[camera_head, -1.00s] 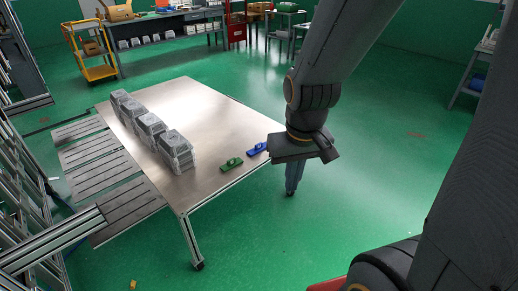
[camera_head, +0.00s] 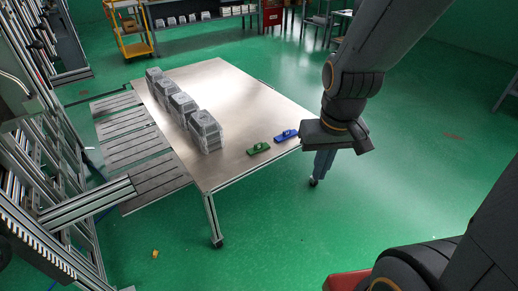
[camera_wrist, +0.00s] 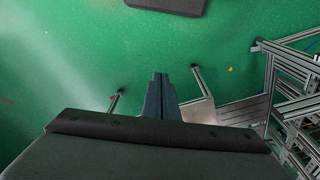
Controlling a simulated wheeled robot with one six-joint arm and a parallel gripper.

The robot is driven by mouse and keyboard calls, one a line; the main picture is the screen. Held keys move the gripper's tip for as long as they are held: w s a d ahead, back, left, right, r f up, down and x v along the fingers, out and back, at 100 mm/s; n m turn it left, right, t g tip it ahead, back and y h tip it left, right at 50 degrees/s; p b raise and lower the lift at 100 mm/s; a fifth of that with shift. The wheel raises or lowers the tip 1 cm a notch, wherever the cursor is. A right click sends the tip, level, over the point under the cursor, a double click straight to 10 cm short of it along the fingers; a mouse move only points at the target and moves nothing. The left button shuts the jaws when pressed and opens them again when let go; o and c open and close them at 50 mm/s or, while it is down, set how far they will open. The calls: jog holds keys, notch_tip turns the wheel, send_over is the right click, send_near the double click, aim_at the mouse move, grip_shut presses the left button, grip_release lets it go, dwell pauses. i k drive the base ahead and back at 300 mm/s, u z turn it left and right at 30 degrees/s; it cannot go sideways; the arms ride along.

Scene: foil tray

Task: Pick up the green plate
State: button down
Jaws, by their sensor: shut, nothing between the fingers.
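The green plate (camera_head: 258,148) is a small flat piece with a raised middle. It lies near the front right edge of the metal table (camera_head: 235,95) in the head view. A similar blue piece (camera_head: 286,135) lies just right of it, nearer the table corner. My gripper (camera_head: 317,178) points down beyond the table's right corner, apart from both pieces. Its fingers are shut and empty, and they show together in the wrist view (camera_wrist: 158,82). The wrist view shows green floor and a bit of the table (camera_wrist: 199,111), but neither piece.
A row of several grey wrapped blocks (camera_head: 207,132) stands along the table's left side. Slatted panels (camera_head: 133,140) and metal frames lie left of the table. A yellow cart (camera_head: 133,45) and a workbench stand behind.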

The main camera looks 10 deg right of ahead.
aim_at(259, 147)
jog(key=z, duration=0.1)
jog(key=i, duration=1.4)
jog(key=z, duration=0.55)
